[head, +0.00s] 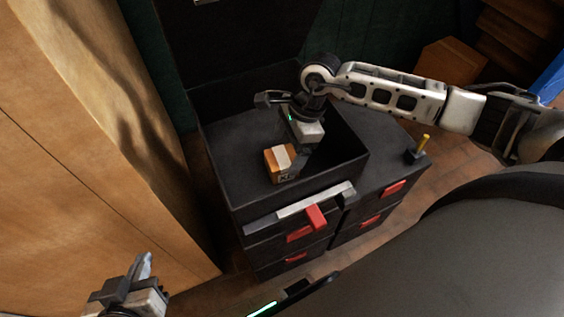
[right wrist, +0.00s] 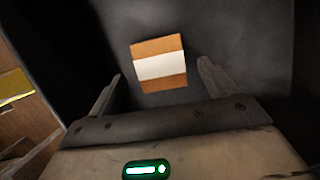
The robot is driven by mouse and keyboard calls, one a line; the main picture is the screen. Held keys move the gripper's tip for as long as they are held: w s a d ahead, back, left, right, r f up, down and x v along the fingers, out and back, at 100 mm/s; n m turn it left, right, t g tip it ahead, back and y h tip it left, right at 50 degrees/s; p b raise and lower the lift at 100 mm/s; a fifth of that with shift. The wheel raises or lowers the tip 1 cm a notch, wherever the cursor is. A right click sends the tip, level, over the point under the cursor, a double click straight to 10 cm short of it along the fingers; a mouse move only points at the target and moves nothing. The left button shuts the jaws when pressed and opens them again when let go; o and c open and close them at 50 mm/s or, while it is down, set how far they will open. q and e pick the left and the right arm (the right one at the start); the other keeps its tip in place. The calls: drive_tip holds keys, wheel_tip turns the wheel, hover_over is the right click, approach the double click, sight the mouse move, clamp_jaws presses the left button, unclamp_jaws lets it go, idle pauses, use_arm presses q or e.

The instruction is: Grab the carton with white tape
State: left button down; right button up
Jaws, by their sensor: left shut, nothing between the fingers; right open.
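The carton with white tape (head: 281,163) is a small orange-brown box with a white band across its top. It sits inside the open black chest (head: 232,205), near the front left wall. In the right wrist view the carton (right wrist: 159,64) lies beyond the fingertips, roughly centred between them and apart from both. My right gripper (head: 268,100) is open and empty, reaching over the chest from the right; its fingers also show in the right wrist view (right wrist: 158,88). My left gripper (head: 145,264) is shut and empty at the lower left, away from the chest.
The chest walls and raised lid (head: 240,45) surround the carton. Red drawer handles (head: 317,217) and a metal strip (head: 302,201) stick out in front. A yellow-handled item (head: 422,146) stands to the right. A wooden panel (head: 90,130) fills the left; another box (head: 450,62) is behind.

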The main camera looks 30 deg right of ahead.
sight(282, 157)
drive_tip(key=x, duration=0.5)
drive_tip(key=shift+a+f, duration=0.2)
drive_tip(key=shift+f, duration=0.1)
drive_tip(key=shift+r, duration=0.1)
drive_tip(key=c, duration=1.3)
